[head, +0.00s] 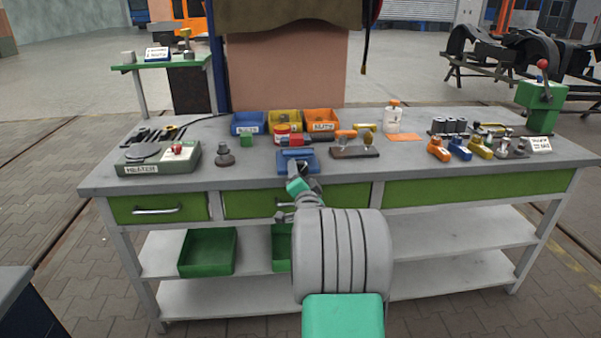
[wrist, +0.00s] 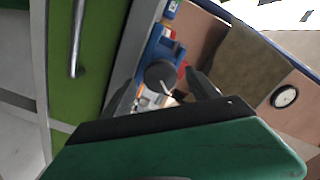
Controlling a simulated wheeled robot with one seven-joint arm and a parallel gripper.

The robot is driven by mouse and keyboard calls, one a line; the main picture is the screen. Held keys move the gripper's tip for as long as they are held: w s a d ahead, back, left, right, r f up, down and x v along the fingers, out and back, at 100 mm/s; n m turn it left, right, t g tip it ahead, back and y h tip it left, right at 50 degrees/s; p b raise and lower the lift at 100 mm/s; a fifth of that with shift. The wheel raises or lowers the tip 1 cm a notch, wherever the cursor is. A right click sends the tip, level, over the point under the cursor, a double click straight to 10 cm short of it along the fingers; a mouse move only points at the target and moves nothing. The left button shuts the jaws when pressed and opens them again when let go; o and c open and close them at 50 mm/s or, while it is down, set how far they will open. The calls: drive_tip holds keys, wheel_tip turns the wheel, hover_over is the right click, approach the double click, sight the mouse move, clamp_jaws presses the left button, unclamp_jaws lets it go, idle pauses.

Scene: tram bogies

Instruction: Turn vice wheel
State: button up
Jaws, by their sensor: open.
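A blue vice (head: 296,161) sits at the front edge of the workbench, near its middle. In the wrist view the vice (wrist: 155,52) shows with a round dark grey wheel (wrist: 161,75) at its near end. My gripper (wrist: 162,86) is open, with one dark finger on each side of the wheel in that view. I cannot tell whether the fingers touch the wheel or are still short of it. In the head view my gripper (head: 296,178) is just in front of the vice, and my arm hides the wheel and most of the fingers.
The grey workbench (head: 240,181) has green drawers with metal handles (head: 155,211) below the vice. Blue, yellow and orange bins (head: 284,123) stand behind the vice. A green heater box (head: 160,158) is to the left, and a wooden block with parts (head: 355,151) is close on the right.

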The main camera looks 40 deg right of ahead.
drive_tip(key=v, duration=0.5)
